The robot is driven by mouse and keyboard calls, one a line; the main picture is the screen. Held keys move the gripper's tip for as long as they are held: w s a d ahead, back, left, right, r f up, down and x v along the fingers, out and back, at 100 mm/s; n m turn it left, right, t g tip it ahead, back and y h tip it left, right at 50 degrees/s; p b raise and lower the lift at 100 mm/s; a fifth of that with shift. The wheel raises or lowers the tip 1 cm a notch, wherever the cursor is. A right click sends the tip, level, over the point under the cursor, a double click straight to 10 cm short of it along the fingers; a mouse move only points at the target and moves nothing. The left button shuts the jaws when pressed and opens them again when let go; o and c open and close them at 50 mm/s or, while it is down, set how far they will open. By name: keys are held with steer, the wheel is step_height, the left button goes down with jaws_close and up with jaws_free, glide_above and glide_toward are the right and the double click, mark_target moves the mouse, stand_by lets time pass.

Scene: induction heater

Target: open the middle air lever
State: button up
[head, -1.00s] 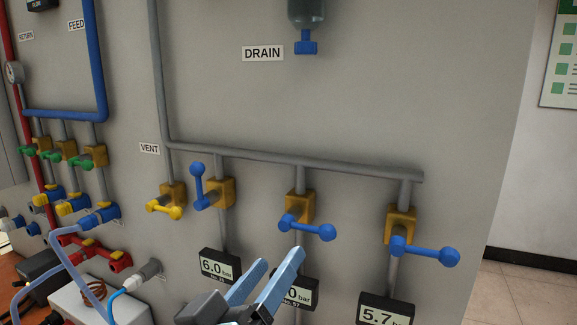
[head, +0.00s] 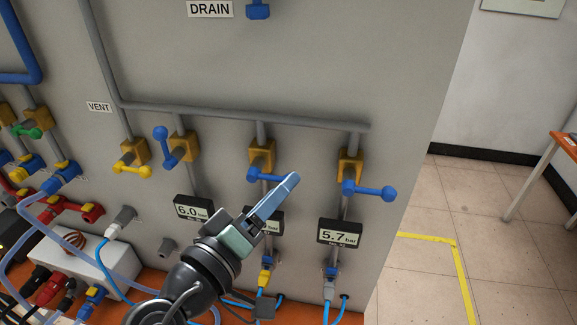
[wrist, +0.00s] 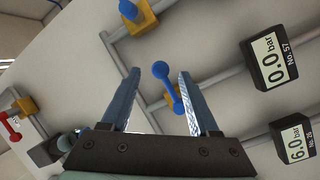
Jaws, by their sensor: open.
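The middle air lever (head: 260,175) is a blue handle on a yellow valve (head: 262,152). It lies sideways across its pipe, pointing right, and its ball end is hidden behind my fingers in the head view. My gripper (head: 290,182) is open in front of it. The right air lever (head: 370,190) lies sideways, pointing right.
The middle gauge (wrist: 275,60) reads 0.0 bar. The left gauge (head: 193,210) reads 6.0 and the right gauge (head: 339,234) reads 5.7. A yellow vent lever (head: 132,170) is at the left. Hoses hang below. Open floor lies right of the panel.

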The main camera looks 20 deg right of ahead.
steer(key=shift+p+x, duration=0.55)
steer(key=shift+x, duration=1.35)
jaws_close()
